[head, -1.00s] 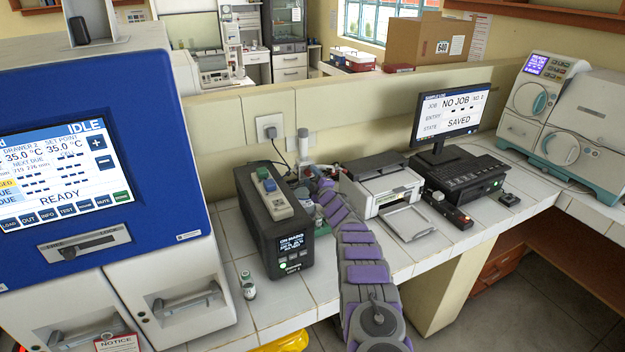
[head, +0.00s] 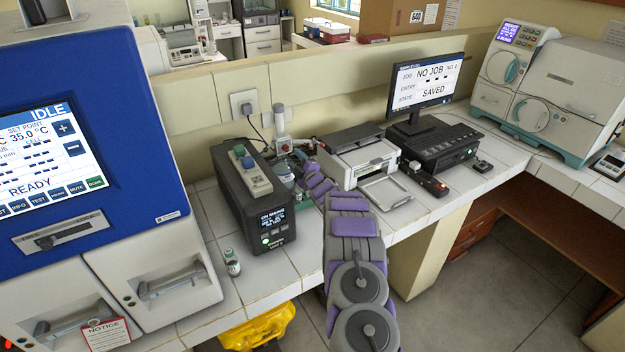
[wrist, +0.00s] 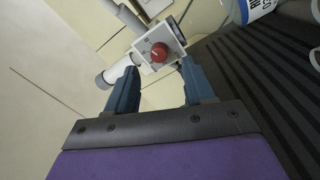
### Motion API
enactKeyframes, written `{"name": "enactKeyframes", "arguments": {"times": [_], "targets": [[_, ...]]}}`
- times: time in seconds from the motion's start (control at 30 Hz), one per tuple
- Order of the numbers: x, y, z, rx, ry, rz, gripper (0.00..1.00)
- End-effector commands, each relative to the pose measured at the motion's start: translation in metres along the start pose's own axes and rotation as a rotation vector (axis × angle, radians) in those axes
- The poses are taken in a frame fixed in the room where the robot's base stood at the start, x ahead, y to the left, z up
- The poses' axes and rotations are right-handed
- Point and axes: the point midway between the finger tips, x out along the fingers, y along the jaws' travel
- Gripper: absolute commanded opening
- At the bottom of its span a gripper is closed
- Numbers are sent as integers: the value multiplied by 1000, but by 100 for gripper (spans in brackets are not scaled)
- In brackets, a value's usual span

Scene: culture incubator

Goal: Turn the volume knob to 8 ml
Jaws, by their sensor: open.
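A red knob (wrist: 159,52) with a pale pointer mark sits on the face of a small white box (wrist: 146,66) in the wrist view. In the head view the white box (head: 283,143) stands on the bench near the wall, behind the black power unit. My gripper (wrist: 158,80) is open, its two dark blue fingers apart. The knob shows beyond the fingertips and between them, with nothing held. In the head view my arm reaches over the bench, and the fingers are hard to make out.
The black power unit (head: 258,194) with a beige switch strip on top stands left of my arm. A printer (head: 358,156) stands to the right. A wall socket (head: 245,105) with a cable is behind. A small vial (head: 232,262) stands at the front edge. A labelled bottle (wrist: 259,10) is at upper right in the wrist view.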

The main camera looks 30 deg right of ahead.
Motion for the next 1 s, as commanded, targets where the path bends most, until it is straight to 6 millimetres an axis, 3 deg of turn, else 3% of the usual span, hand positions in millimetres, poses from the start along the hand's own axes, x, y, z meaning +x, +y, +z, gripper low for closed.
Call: {"name": "enactKeyframes", "arguments": {"times": [0.73,1.0], "targets": [[-94,-1,4,5,-5,-4,53],[-114,0,4,1,-2,-1,53]]}}
